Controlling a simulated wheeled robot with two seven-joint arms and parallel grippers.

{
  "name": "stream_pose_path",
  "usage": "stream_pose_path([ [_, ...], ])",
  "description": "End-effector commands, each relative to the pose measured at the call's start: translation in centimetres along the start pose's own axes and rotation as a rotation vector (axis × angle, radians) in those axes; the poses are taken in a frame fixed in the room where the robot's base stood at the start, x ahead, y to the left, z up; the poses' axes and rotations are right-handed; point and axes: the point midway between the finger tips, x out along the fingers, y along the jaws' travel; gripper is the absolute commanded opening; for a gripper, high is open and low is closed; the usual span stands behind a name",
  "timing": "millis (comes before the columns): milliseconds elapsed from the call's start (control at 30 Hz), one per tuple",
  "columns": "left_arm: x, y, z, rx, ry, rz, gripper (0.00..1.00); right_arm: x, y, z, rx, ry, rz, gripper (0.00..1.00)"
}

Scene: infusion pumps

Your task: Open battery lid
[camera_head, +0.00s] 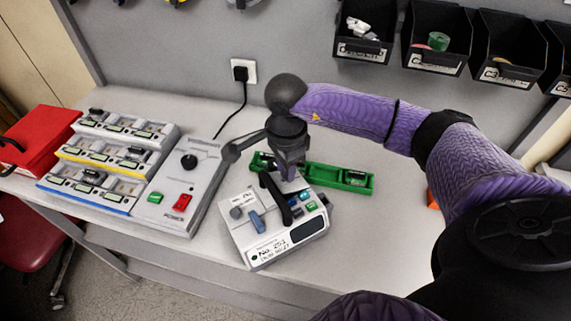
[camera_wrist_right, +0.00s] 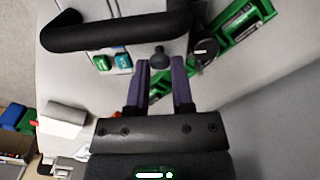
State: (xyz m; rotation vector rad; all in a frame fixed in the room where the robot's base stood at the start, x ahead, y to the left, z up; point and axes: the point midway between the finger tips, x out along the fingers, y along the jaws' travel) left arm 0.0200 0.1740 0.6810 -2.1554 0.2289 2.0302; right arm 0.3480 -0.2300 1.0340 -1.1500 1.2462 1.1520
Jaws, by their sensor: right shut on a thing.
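The white infusion pump (camera_head: 238,235) sits on the table, its label, blue lever and small screen facing the front edge. Its black handle (camera_head: 274,197) crosses the top and also shows large in the right wrist view (camera_wrist_right: 110,32). My right gripper (camera_head: 288,172) points down at the back of the pump. In the right wrist view its purple fingers (camera_wrist_right: 160,66) are shut on a small dark knob (camera_wrist_right: 158,55). I cannot tell whether the knob belongs to the battery lid; the lid is not clearly visible. My left gripper is not in view.
A green tray (camera_head: 325,176) lies behind the pump. A control box (camera_head: 182,182) with a red switch and a rack of several battery-like units (camera_head: 112,160) stand at left, beside a red box (camera_head: 38,137). Black bins (camera_head: 435,38) hang on the wall.

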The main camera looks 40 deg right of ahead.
Motion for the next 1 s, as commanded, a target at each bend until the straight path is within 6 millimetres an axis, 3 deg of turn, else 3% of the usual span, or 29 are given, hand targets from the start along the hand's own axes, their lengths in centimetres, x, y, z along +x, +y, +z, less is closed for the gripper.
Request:
stream_pose_path([
  [567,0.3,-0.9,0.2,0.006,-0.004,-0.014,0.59,0.0,0.0,-0.4,0.001,-0.013,-0.002,0.03],
  [1000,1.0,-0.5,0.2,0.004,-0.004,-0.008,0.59,0.2,0.1,-0.5,0.0,-0.071,0.0,0.03],
])
